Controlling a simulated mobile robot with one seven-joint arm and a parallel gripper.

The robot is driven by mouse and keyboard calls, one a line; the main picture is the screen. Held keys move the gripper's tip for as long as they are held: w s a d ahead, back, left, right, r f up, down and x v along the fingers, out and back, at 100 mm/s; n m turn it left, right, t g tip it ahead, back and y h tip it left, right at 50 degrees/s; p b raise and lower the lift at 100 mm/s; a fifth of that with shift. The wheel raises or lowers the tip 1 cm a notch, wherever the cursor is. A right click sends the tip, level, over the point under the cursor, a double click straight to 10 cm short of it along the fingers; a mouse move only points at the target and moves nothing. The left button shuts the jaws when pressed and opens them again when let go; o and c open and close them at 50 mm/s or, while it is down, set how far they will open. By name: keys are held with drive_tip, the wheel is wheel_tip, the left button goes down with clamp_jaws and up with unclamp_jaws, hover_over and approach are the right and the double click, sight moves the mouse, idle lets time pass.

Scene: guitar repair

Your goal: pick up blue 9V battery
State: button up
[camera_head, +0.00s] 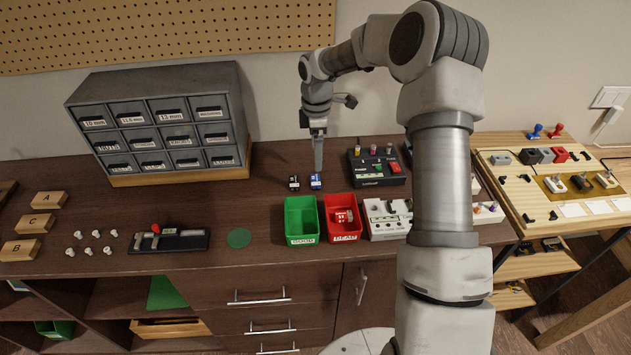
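The blue 9V battery (316,182) stands on the dark brown bench top behind the red bin, with a white and dark marking on it. My gripper (318,168) points straight down just above and behind the blue battery. Its fingers appear edge-on as one narrow strip, so I cannot tell how far apart they are. Whether the fingertips touch the battery is also unclear. A dark battery-like block (294,183) with a white marking stands close to the left of the blue battery.
A green bin (301,222) and a red bin (342,219) with something red inside stand in front of the batteries. A black tester box (377,168) is close on the right. A grey drawer cabinet (160,116) stands at the back left. Bench between cabinet and batteries is clear.

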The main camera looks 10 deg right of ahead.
sight(316, 180)
wheel_tip(316, 180, down, 10)
drive_tip(key=shift+a+r+p, duration=0.15)
drive_tip(key=shift+p, duration=0.15)
drive_tip(key=c, duration=1.3)
drive_tip(key=shift+w+r, duration=0.1)
drive_tip(key=shift+r, duration=0.05)
